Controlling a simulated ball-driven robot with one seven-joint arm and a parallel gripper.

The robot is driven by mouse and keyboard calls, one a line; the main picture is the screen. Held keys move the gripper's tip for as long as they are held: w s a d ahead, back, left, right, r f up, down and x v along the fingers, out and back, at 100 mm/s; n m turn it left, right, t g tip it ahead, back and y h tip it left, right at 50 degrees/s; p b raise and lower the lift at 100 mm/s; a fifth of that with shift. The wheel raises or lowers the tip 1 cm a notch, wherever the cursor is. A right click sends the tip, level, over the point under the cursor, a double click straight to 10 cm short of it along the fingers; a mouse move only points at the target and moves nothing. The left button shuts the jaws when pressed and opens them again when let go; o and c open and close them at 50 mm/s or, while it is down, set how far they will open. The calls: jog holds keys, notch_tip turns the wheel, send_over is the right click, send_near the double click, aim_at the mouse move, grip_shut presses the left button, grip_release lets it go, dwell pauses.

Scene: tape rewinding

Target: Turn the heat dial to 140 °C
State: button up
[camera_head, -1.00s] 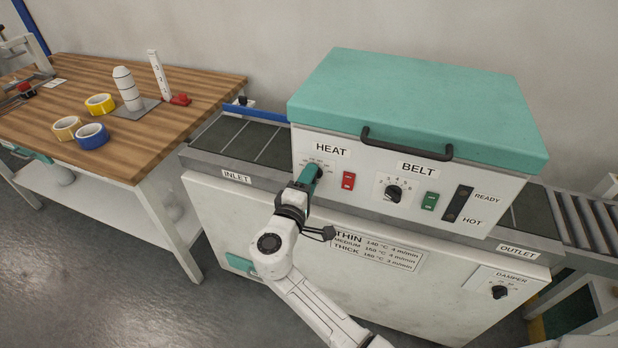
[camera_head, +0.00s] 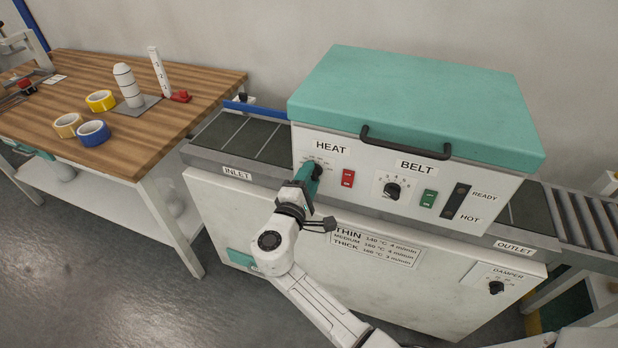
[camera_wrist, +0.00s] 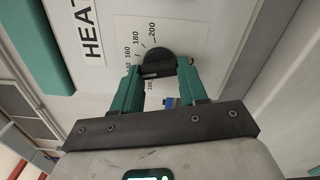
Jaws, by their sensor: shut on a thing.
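The heat dial (camera_wrist: 155,62) is a dark round knob on the machine's white front panel, with a printed scale around it. In the wrist view, the numbers 160, 180 and 200 are readable, and 100 shows close to the knob. My gripper (camera_wrist: 158,69) has its teal fingers on either side of the knob and is shut on it. In the head view, my gripper (camera_head: 310,176) reaches the panel just under the HEAT label (camera_head: 330,147) and covers most of the dial. I cannot tell which number the dial points to.
A red switch (camera_head: 348,178) sits just right of my gripper. The belt dial (camera_head: 392,191) and a green switch (camera_head: 428,198) are farther right. A settings label (camera_head: 375,248) lists THIN with 140 °C. A wooden table (camera_head: 205,85) with tape rolls stands at left.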

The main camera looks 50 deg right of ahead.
jog(key=o, duration=1.1)
jog(key=shift+c, duration=0.2)
jog(key=b+v, duration=0.1)
jog(key=v, duration=0.9)
jog(key=shift+a, duration=0.4)
jog(key=shift+s, duration=0.15)
jog(key=s+d+f+m+g+y, duration=0.1)
jog(key=s+f+m+g+y, duration=0.2)
jog(key=s+f+y, duration=0.45)
jog(key=s+d+f+m+g+y, duration=0.15)
jog(key=s+f+m+y, duration=0.3)
jog(key=s, duration=0.55)
jog(key=s+a+y, duration=0.4)
jog(key=s+a, duration=0.1)
jog(key=a, duration=0.2)
jog(key=shift+s+a+f+g+y+p, duration=0.2)
jog(key=shift+s+f+g+y+p, duration=0.05)
jog(key=shift+f+g+y+p, duration=0.15)
